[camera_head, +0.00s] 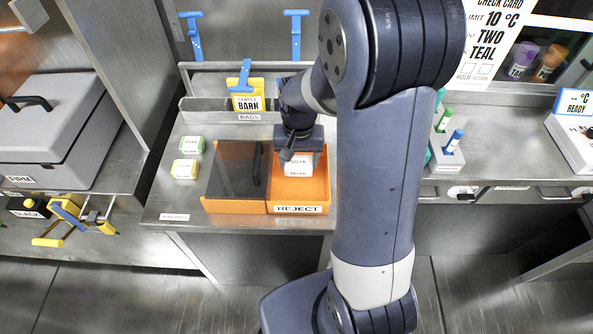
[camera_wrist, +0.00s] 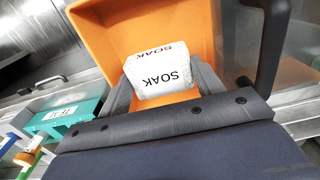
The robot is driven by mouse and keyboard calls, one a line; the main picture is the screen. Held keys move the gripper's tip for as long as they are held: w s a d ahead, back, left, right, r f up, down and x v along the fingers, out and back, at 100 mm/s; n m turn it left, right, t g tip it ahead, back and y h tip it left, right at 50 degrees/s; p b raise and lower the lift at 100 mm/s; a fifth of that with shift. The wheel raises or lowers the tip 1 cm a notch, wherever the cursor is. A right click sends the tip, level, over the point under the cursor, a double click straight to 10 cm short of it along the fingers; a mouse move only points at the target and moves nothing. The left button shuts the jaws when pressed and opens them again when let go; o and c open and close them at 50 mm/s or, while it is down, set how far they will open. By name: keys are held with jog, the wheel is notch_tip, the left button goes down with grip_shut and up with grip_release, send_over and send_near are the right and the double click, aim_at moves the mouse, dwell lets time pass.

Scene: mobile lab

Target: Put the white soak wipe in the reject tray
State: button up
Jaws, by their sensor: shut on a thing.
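The white soak wipe (camera_wrist: 160,80), a small block with SOAK printed on it, is between the fingers of my gripper (camera_wrist: 165,92) in the wrist view. My gripper is shut on it. In the head view the white wipe (camera_head: 298,167) shows just below my gripper (camera_head: 297,153), over the open right part of the orange reject tray (camera_head: 299,209). The tray's orange wall (camera_wrist: 105,42) surrounds the wipe in the wrist view. I cannot tell whether the wipe touches the tray's floor.
A dark lid with a handle (camera_head: 232,168) covers the tray's left part. A bag rack (camera_head: 215,111) stands behind. A holder with marker-like tubes (camera_head: 446,155) is right of my arm.

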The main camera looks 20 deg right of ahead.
aim_at(299, 162)
jog(key=shift+f, duration=3.2)
jog(key=shift+f, duration=0.2)
jog(key=o, duration=0.9)
jog(key=shift+o, duration=0.2)
jog(key=shift+r, duration=0.1)
notch_tip(299, 162, up, 12)
jog(key=shift+r, duration=0.1)
